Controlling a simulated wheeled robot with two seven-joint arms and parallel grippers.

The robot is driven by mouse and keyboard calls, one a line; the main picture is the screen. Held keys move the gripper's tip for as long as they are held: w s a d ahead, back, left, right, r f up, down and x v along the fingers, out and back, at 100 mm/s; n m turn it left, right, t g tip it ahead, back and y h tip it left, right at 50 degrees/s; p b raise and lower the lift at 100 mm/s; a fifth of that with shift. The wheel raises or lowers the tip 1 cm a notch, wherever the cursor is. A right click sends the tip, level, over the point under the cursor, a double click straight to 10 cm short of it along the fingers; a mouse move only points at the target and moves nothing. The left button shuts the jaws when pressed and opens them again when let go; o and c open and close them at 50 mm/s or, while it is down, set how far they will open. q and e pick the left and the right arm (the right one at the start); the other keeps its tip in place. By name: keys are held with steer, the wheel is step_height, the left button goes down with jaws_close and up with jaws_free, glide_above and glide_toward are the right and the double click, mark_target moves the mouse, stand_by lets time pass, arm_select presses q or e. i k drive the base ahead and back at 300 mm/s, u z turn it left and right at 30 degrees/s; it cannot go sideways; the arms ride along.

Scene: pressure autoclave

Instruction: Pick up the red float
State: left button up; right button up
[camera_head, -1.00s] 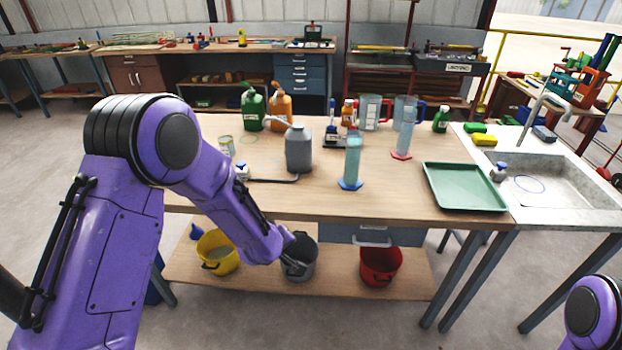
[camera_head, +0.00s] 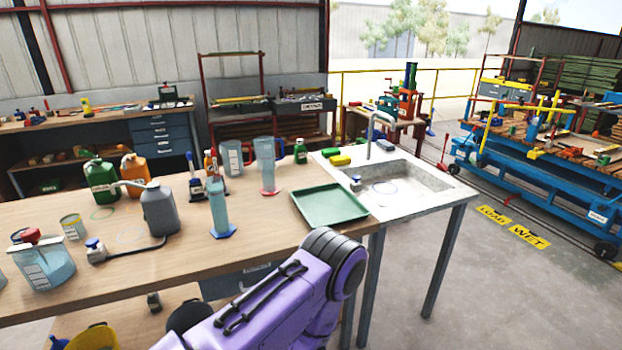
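A small red piece (camera_head: 30,235) sits at the top of a clear jug (camera_head: 48,268) of bluish liquid at the far left of the workbench. It may be the red float, but I cannot tell for sure. A clear cylinder with a red base (camera_head: 268,166) stands farther back on the bench, and a bluish cylinder (camera_head: 219,205) with a blue base stands nearer. One of my purple arms crosses the bottom middle, in front of the bench. Neither of my grippers shows in the view.
The wooden workbench (camera_head: 180,262) also holds a grey can (camera_head: 159,210), green and orange containers, and a green tray (camera_head: 330,204). A sink (camera_head: 395,190) adjoins at the right. Buckets stand below the bench. Open floor lies to the right, before a blue cart (camera_head: 535,165).

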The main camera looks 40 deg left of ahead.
mark_target(213, 153)
steer(key=z, duration=0.5)
steer(key=i, duration=1.65)
steer(key=u, duration=2.85)
